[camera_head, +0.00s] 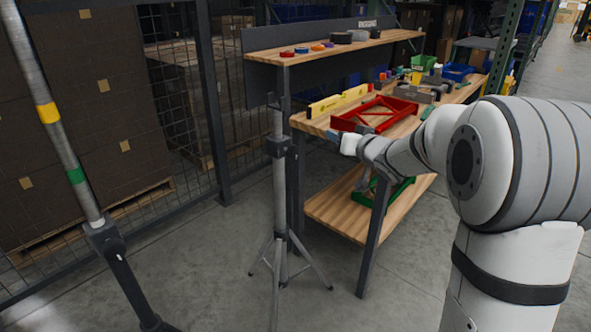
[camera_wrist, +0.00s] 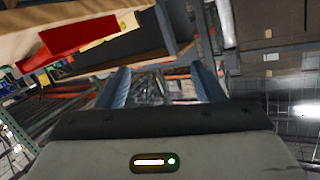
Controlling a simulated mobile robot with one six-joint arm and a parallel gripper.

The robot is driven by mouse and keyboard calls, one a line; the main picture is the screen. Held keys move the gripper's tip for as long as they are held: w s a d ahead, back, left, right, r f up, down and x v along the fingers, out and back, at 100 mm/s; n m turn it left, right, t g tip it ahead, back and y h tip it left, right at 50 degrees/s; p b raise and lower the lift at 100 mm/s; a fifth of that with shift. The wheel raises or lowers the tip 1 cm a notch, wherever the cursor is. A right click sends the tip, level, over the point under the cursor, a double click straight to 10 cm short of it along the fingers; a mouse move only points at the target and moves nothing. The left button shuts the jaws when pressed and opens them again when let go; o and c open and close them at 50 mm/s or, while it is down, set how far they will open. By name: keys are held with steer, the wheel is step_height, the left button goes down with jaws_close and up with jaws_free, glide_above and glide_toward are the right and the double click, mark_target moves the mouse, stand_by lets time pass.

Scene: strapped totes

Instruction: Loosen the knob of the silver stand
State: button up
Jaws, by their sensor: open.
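The silver stand (camera_head: 279,190) stands upright on three splayed legs left of the workbench in the head view. A dark grey collar (camera_head: 278,147) sits partway up its pole. The knob is too small to make out for certain at this collar. My gripper (camera_wrist: 162,82) shows two blue-grey fingers spread apart in the wrist view, with nothing held between them. In the head view, my arm reaches left over the bench's front edge, and its end is right of the collar, apart from it in the picture.
The wooden workbench (camera_head: 345,213) carries a red tray (camera_head: 375,114), a yellow level (camera_head: 340,101) and bins. Its upper shelf (camera_head: 330,50) holds tape rolls. Another pole (camera_head: 62,150) with yellow and green bands stands at left. A mesh fence (camera_head: 178,110) is behind. Floor between the poles is clear.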

mark_target(296, 154)
steer(key=w+a+f+n+g+y+b, duration=0.25)
steer(key=a+f+y+b, duration=0.25)
steer(key=a+f+y, duration=0.3)
steer(key=shift+n+g, duration=0.35)
steer(key=shift+g, duration=0.1)
steer(key=x, duration=0.2)
steer(key=b+x, duration=0.1)
steer(key=x, duration=0.1)
steer(key=f+x, duration=0.1)
steer(key=x, duration=0.2)
steer(key=shift+b, duration=0.4)
steer(key=shift+c, duration=0.3)
steer(key=c, duration=0.9)
